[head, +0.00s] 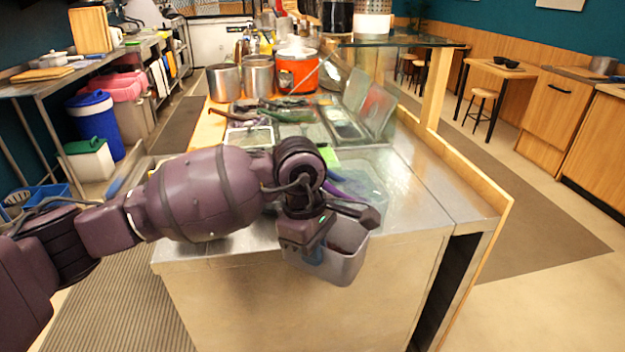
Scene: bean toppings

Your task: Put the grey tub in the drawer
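The grey tub (345,262) hangs tilted at the near end of the steel counter, in front of its edge. My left gripper (318,240) is over the tub's left side and appears shut on its wall; the fingertips are partly hidden. The inside of the tub is mostly hidden by the gripper. My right gripper is not in view. No open drawer shows. A wooden cabinet (556,118) with a dark handle stands at the far right, closed; I cannot tell if it is the drawer meant.
The steel counter (425,195) holds inset pans, green and purple utensils, metal pots (259,77) and an orange cooker (297,73). A glass shelf (395,41) stands above its far part. Shelving with bins lines the left. The floor (545,290) at right is clear.

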